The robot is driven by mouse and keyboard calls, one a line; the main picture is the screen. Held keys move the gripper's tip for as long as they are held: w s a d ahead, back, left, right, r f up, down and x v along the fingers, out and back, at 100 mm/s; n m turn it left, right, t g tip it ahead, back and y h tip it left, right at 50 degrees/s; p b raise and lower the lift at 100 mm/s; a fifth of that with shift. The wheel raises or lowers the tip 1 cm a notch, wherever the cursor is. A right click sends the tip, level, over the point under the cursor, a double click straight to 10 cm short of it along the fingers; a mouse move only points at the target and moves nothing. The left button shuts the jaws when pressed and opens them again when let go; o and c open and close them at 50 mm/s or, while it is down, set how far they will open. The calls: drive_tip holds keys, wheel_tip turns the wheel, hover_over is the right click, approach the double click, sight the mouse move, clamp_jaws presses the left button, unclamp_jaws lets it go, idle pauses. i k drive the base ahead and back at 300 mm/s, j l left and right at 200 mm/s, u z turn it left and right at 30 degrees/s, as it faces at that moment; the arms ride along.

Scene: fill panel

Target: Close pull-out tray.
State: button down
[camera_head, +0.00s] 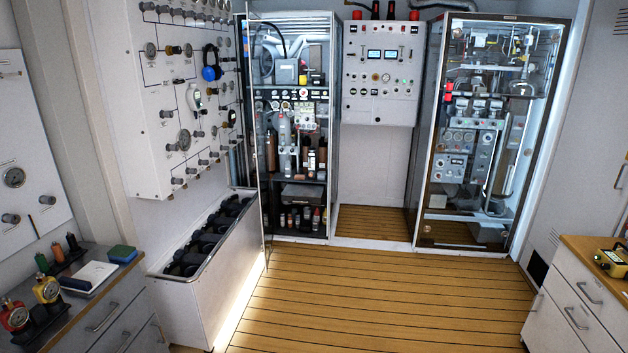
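A long white open-topped box (238,272) stands below the gauge panel on the left, reaching forward from the back cabinet. It looks like the pull-out tray, but I cannot tell for sure. Several black rounded things (207,238) sit in a row inside it. Its inner floor and any handle are hidden. Light shows on the floor along its right side. My gripper is not in view, so its state and distance from the box cannot be seen.
Wood-plank floor (340,300) is clear in the middle. A low counter (105,292) with gauges, a white case and a sponge is at front left. A drawer cabinet (578,300) is at right. A glass-fronted equipment cabinet (290,130) and another cabinet (424,130) stand at the back.

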sight(294, 191)
drive_tip(key=i+j+u, duration=0.35)
drive_tip(key=i, duration=0.55)
drive_tip(key=i+u, duration=0.35)
drive_tip(key=i, duration=1.25)
drive_tip(key=i+z, duration=0.15)
drive_tip(key=i, duration=0.6)
drive_tip(key=i+j, duration=0.15)
drive_tip(key=i, duration=0.55)
drive_tip(key=i+j+z, duration=0.1)
drive_tip(key=i+z, duration=0.3)
drive_tip(key=i+j+z, duration=0.8)
drive_tip(key=i+l, duration=0.1)
